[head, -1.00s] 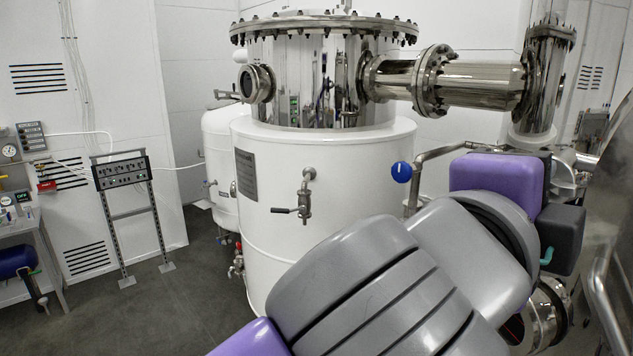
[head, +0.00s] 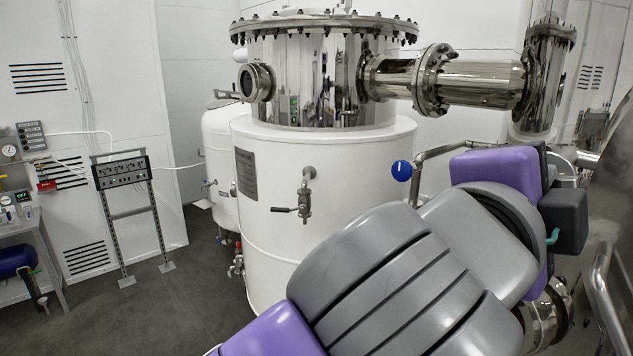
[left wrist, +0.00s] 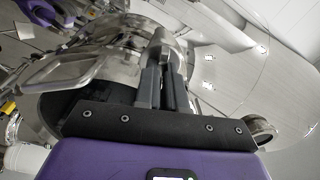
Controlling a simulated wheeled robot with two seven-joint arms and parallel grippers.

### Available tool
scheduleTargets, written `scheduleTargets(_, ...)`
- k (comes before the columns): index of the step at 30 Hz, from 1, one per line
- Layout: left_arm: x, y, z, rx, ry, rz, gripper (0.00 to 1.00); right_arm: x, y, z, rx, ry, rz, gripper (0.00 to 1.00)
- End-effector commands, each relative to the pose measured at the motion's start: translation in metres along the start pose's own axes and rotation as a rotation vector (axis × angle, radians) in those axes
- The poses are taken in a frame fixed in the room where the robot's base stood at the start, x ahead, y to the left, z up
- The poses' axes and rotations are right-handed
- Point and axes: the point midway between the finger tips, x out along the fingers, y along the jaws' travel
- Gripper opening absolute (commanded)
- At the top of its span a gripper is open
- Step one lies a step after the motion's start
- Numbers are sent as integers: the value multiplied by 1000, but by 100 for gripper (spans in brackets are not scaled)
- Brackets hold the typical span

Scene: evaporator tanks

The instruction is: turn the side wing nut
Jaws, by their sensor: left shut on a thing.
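In the left wrist view my left gripper (left wrist: 163,72) has its dark fingers close together, shut on a small grey metal piece, the side wing nut (left wrist: 162,46). The fingers hide part of it, so its wings and exact angle cannot be made out. It sits against a shiny round steel vessel (left wrist: 118,58). In the head view my left arm crosses the lower right, and the fingers and the wing nut are hidden behind it. My right gripper is in neither view.
A white tank (head: 270,240) with a bolted steel top stands in the middle, with a small tap (head: 304,200) on its front. A curved steel rail (head: 603,290) stands at the right edge.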

Motion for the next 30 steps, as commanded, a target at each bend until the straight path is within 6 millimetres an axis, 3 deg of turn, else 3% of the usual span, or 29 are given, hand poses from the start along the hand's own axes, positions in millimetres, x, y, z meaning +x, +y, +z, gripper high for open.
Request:
scheduleTargets(11,0,0,0,-75,1,0,0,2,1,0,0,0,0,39)
scheduleTargets(18,0,1,0,-253,1,0,0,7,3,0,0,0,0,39)
scheduleTargets(26,0,0,0,-265,1,0,0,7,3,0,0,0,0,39)
scheduleTargets(30,0,1,0,-381,2,0,0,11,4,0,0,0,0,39)
